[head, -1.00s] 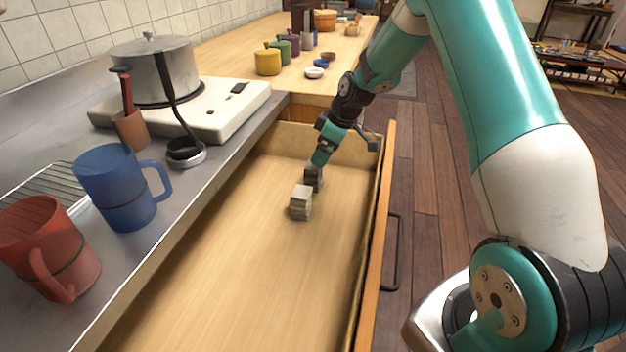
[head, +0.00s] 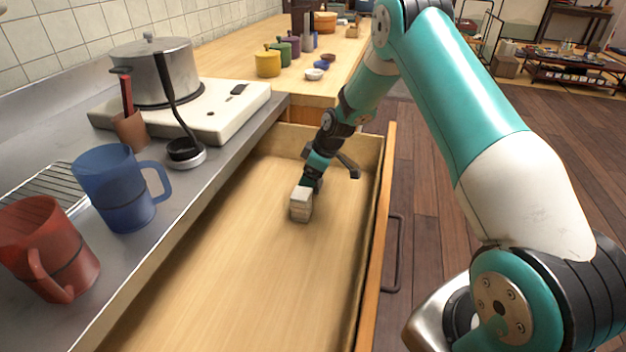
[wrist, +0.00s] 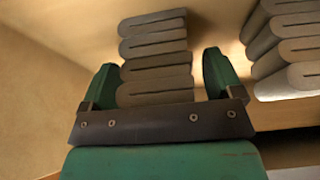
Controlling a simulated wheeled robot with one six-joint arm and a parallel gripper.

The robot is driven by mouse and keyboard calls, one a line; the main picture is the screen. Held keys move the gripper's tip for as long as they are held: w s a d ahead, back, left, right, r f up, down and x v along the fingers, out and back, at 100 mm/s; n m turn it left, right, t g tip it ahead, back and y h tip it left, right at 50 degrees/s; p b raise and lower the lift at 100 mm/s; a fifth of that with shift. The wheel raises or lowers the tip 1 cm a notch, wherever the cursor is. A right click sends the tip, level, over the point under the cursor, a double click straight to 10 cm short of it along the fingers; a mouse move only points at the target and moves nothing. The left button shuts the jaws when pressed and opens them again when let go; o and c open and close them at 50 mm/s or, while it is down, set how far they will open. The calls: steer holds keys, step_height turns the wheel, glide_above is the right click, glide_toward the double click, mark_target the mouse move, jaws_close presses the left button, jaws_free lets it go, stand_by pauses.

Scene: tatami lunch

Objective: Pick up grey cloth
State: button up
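A stack of folded grey cloth (wrist: 155,55) lies between the fingers of my gripper (wrist: 160,62) in the wrist view. The two green fingers stand apart, one on each side of the stack. A gap shows at the right finger; contact at the left finger is unclear. A second folded grey stack (wrist: 285,50) lies to the right in that view. In the head view, a pale folded stack (head: 301,205) sits in the open drawer, just in front of my gripper (head: 310,185). My arm hides the other stack there, and the fingertips are hard to make out.
The wooden drawer (head: 230,270) has bare floor toward the front. Its right wall and handle (head: 393,255) border the dark floor. On the counter to the left stand a blue mug (head: 115,190), a red mug (head: 45,250) and a pot (head: 152,70).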

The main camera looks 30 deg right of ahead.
steer(key=c, duration=0.8)
steer(key=shift+r, duration=0.1)
step_height(320, 180, up, 20)
steer(key=shift+f+p, duration=0.1)
steer(key=shift+p, duration=0.6)
